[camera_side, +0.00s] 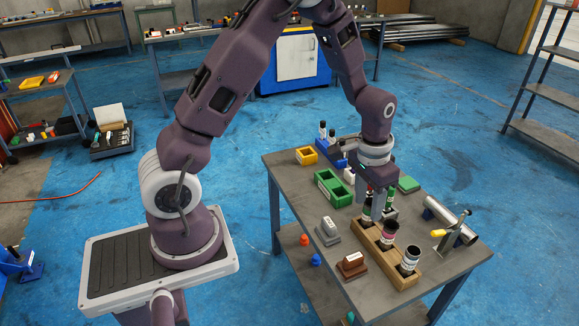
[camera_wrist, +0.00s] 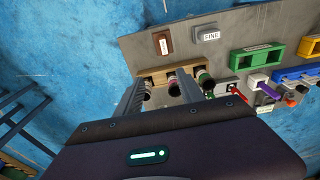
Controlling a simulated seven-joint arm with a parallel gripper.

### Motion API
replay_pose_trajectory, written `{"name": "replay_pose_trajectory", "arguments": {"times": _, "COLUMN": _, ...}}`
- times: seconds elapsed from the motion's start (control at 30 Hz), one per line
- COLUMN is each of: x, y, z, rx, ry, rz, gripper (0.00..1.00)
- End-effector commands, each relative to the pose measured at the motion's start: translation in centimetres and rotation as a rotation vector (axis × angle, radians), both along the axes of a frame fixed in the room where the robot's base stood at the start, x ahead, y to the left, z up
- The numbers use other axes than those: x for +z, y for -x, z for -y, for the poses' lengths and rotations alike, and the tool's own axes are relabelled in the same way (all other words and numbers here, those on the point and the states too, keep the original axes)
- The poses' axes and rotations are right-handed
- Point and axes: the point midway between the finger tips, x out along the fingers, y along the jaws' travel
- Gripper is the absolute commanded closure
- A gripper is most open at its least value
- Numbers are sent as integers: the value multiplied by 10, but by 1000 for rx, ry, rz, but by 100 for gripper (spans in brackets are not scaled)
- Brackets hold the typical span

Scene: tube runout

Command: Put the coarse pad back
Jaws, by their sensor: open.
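The coarse pad is most likely the brown block with a white label (camera_side: 352,261); it sits on a dark base at the table's front edge, and its label is unreadable. It also shows in the wrist view (camera_wrist: 163,43). My gripper (camera_side: 378,212) is open, pointing down at the far end of the wooden rack, beside the green-banded tube, well apart from the brown pad. In the wrist view my fingers (camera_wrist: 158,95) reach toward the rack and partly cover its tubes.
The wooden rack (camera_side: 374,243) holds tubes with green, pink and dark bands. A pale block marked FINE (camera_wrist: 208,35) sits beside the brown one. A green holder (camera_side: 334,189), a yellow box (camera_side: 306,155) and a metal pipe on a stand (camera_side: 452,222) occupy the table.

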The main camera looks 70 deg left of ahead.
Motion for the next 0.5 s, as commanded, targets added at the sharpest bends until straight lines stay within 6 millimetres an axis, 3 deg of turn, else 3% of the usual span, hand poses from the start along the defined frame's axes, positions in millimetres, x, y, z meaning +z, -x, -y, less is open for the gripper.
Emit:
{"name": "replay_pose_trajectory", "arguments": {"times": 0.03, "x": 44, "y": 9, "z": 6, "rx": -2, "ry": 2, "rz": 51, "gripper": 55}}
{"name": "replay_pose_trajectory", "arguments": {"times": 0.1, "x": 96, "y": 34, "z": 14, "rx": -5, "ry": 4, "rz": 106, "gripper": 55}}
{"name": "replay_pose_trajectory", "arguments": {"times": 0.23, "x": 173, "y": 102, "z": 26, "rx": -10, "ry": 5, "rz": 215, "gripper": 55}}
{"name": "replay_pose_trajectory", "arguments": {"times": 0.33, "x": 204, "y": 159, "z": 32, "rx": -8, "ry": 1, "rz": 293, "gripper": 55}}
{"name": "replay_pose_trajectory", "arguments": {"times": 0.4, "x": 212, "y": 192, "z": 33, "rx": -7, "ry": -3, "rz": 335, "gripper": 55}}
{"name": "replay_pose_trajectory", "arguments": {"times": 0.5, "x": 214, "y": 223, "z": 34, "rx": -2, "ry": -7, "rz": 374, "gripper": 55}}
